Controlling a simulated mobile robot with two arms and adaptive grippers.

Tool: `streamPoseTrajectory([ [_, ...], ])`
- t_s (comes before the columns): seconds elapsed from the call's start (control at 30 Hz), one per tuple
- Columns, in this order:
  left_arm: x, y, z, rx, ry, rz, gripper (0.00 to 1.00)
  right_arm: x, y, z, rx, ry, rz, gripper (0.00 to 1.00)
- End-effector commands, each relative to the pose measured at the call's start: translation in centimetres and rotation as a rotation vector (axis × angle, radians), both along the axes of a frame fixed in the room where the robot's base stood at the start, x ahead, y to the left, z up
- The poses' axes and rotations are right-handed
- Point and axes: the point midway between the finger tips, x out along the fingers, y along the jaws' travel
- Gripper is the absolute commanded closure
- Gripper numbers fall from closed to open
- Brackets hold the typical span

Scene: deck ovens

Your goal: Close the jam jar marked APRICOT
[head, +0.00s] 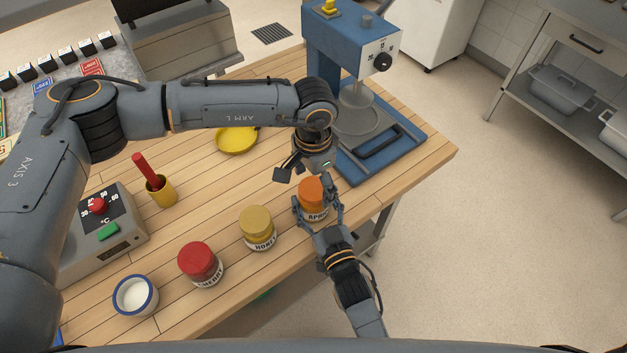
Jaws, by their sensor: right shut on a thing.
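The apricot jar (317,215) stands near the front edge of the wooden table, with an orange lid (311,189) on top. Its label is partly covered, with "APR" readable. I cannot tell how tightly the lid sits. My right gripper (319,207) comes from the front and is shut on the jar, one finger on each side. My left gripper (303,178) is just above the lid, pointing down. Its fingers are spread open, and it holds nothing that I can see.
A honey jar (257,228) with a yellow lid and a cherry jar (201,264) with a red lid stand to the left. A white bowl (135,295) is at front left. A blue mixer (335,50) stands behind the apricot jar. A yellow dish (237,141) lies behind.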

Motion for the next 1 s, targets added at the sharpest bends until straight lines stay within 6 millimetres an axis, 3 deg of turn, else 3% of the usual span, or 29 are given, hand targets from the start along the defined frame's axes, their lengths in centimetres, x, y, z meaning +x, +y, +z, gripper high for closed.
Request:
streamPoseTrajectory([
  [0.33, 0.0, 0.0, 0.4, 0.0, 0.0, 0.001, 0.15, 0.0, 0.0, -0.1, -0.001, 0.003, 0.0, 1.0],
  [0.7, -0.1, 0.0, 4.4, 0.0, 0.001, 0.001, 0.15, 0.0, 0.0, -0.1, -0.002, 0.002, 0.0, 1.0],
  [0.9, -0.1, 0.0, 4.4, 0.0, 0.001, 0.001, 0.15, -0.1, 0.0, -0.1, -0.002, 0.002, 0.0, 1.0],
  [1.0, -0.1, 0.0, 4.4, 0.0, 0.001, 0.008, 0.2, -0.1, 0.0, -0.1, -0.002, 0.002, 0.0, 1.0],
])
